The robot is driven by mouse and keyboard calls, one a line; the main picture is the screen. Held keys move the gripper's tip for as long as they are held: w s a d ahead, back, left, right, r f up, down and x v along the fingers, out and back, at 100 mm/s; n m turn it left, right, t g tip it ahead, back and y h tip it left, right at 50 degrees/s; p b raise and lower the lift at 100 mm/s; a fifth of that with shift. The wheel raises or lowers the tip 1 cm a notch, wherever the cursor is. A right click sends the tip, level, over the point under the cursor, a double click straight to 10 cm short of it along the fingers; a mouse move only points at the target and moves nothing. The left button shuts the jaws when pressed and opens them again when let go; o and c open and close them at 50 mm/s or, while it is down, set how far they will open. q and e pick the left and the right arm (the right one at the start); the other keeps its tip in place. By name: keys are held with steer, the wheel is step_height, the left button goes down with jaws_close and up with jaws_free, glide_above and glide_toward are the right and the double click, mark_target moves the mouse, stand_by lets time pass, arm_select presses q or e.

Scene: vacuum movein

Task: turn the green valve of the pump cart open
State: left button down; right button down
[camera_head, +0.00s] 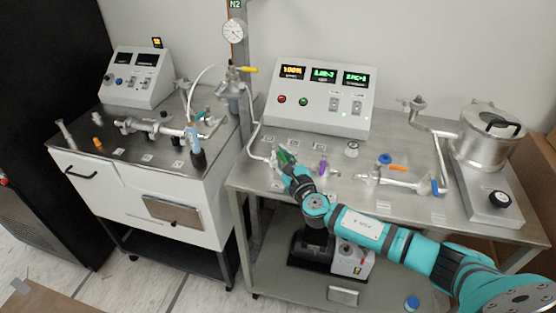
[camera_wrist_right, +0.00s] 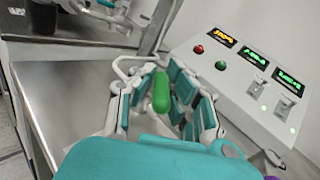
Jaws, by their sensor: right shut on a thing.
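The green valve handle (camera_wrist_right: 161,92) stands between the fingers of my right gripper (camera_wrist_right: 155,80) in the right wrist view. In the head view the green handle (camera_head: 287,157) shows in small part at the tip of my right gripper (camera_head: 284,163), at the front left of the metal table (camera_head: 262,182). My right gripper is shut on the handle, with fingers on both sides of it. A silver pipe (camera_head: 252,135) runs up behind it. The valve body is mostly hidden by my gripper. My left gripper is in neither view.
A control box (camera_head: 320,97) with lit displays stands behind the gripper. A purple valve (camera_head: 323,168), silver fittings and a metal pot (camera_head: 490,135) are to its right. A white cart (camera_head: 140,190) with pipework stands left, across a gap. A pump (camera_head: 350,262) sits on the lower shelf.

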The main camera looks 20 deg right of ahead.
steer(key=shift+d+n+y+b, duration=0.3)
steer(key=shift+n+y+b, duration=0.45)
steer(key=shift+y, duration=0.35)
steer(key=c, duration=1.3)
jaws_free()
steer(key=shift+s, duration=0.25)
steer(key=s, duration=0.3)
steer(key=s+d, duration=0.1)
steer(key=s, duration=0.7)
steer(key=shift+s+d, duration=0.2)
steer(key=shift+d, duration=0.15)
